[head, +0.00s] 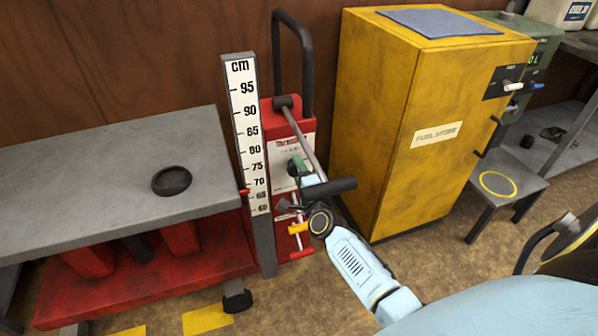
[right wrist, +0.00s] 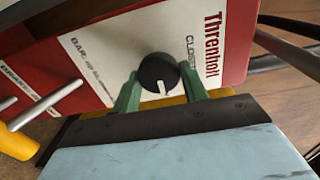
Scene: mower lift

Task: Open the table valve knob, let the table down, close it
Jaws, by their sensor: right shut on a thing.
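The red panel of the lift (head: 278,130) stands at the right end of the grey lift table (head: 90,170). The black valve knob (right wrist: 158,72) is on the panel's white label, with a white pointer line aimed down in the right wrist view, away from the "CLOSE" lettering. My right gripper (head: 299,165) is shut on the knob, its green fingers on either side of it. My left gripper is not in view.
A black round dish (head: 171,181) lies on the table. A black-gripped pump lever (head: 328,189) crosses before the panel. A yellow cabinet (head: 385,130) stands close on the right. A low grey stand (head: 515,190) is farther right.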

